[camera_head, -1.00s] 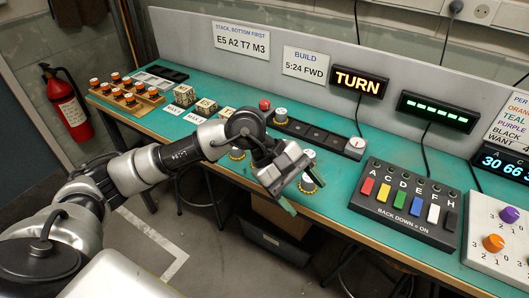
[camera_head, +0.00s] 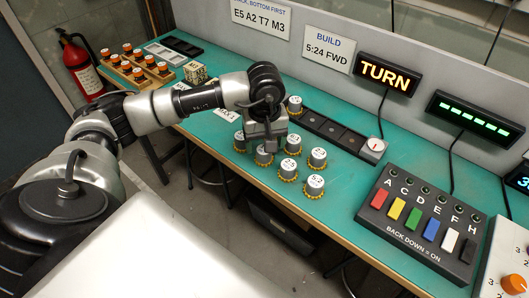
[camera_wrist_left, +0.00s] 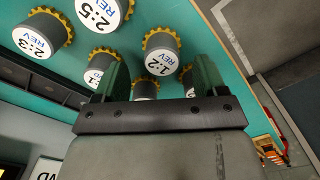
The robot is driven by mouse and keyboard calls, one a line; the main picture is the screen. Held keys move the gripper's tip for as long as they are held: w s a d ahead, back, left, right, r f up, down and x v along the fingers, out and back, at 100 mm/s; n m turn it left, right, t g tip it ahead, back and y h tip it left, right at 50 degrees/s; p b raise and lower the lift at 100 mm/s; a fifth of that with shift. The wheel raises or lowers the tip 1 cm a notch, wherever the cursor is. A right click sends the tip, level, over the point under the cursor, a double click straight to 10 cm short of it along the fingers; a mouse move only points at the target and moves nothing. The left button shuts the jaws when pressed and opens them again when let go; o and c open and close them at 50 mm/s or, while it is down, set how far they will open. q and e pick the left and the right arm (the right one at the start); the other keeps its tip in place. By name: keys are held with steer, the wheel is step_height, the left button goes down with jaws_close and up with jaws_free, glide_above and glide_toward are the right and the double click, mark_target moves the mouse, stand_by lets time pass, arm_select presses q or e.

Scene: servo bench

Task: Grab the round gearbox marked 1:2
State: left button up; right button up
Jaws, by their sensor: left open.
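The round gearbox marked 1:2 (camera_wrist_left: 161,55) has a white top, a grey body and a yellow toothed rim. In the left wrist view it shows between the green fingertips of my left gripper (camera_wrist_left: 162,68), which is open and empty. I cannot tell the height gap between them. In the head view my left gripper (camera_head: 266,143) points down over the cluster of gearboxes and partly hides one (camera_head: 263,157). The labels there are too small to tell which is 1:2. My right gripper is not in view.
In the left wrist view, gearboxes marked 2:5 (camera_wrist_left: 104,12) and 2:3 (camera_wrist_left: 38,35) stand close by. Another gearbox (camera_head: 314,186) stands to the right in the head view. A dark slotted track (camera_head: 335,130) runs behind; a switch box (camera_head: 415,225) stands at right.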

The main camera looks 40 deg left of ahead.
arm_select(q)
step_height(320, 180, down, 4)
steer(key=shift+s+a+r+p, duration=0.1)
steer(key=shift+s+r+p, duration=0.05)
steer(key=shift+r+p, duration=0.15)
steer(key=shift+f, duration=0.25)
steer(key=shift+c, duration=0.8)
steer(key=c, duration=0.9)
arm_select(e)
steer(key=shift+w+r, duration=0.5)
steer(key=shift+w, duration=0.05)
